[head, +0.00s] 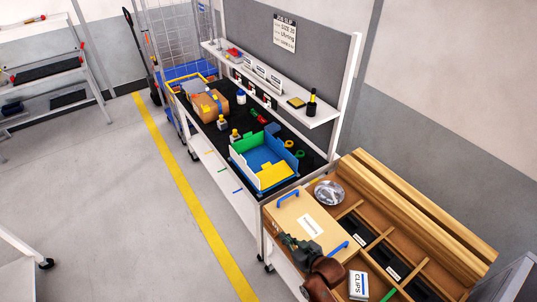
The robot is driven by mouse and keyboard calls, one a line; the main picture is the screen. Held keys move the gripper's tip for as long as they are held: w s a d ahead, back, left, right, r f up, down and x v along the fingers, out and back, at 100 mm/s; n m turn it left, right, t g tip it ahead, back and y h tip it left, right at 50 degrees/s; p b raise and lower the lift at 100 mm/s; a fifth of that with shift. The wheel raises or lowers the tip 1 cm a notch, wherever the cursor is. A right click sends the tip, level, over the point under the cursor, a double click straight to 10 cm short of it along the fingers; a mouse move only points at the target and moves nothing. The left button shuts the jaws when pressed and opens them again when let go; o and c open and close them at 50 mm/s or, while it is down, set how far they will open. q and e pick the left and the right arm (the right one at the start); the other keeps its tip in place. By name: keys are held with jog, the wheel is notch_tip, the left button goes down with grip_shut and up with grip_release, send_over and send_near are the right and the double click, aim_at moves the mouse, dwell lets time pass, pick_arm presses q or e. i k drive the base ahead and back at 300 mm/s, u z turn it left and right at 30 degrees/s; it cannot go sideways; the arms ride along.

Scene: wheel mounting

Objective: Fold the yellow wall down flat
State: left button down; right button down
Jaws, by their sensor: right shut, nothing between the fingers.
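A box with coloured walls (262,152) sits on the black mat of the white workbench, in the middle of the head view. Its yellow wall (273,177) is on the near side. My left gripper is not in view.
The wooden organiser (405,243) holds a lidded section with blue handles, a silver bowl (329,193) and a CLIPS box (358,285). A cardboard box (210,106), small bottles and coloured rings stand on the bench around the coloured box. A shelf (275,90) runs behind.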

aim_at(271, 175)
jog(key=i, duration=1.3)
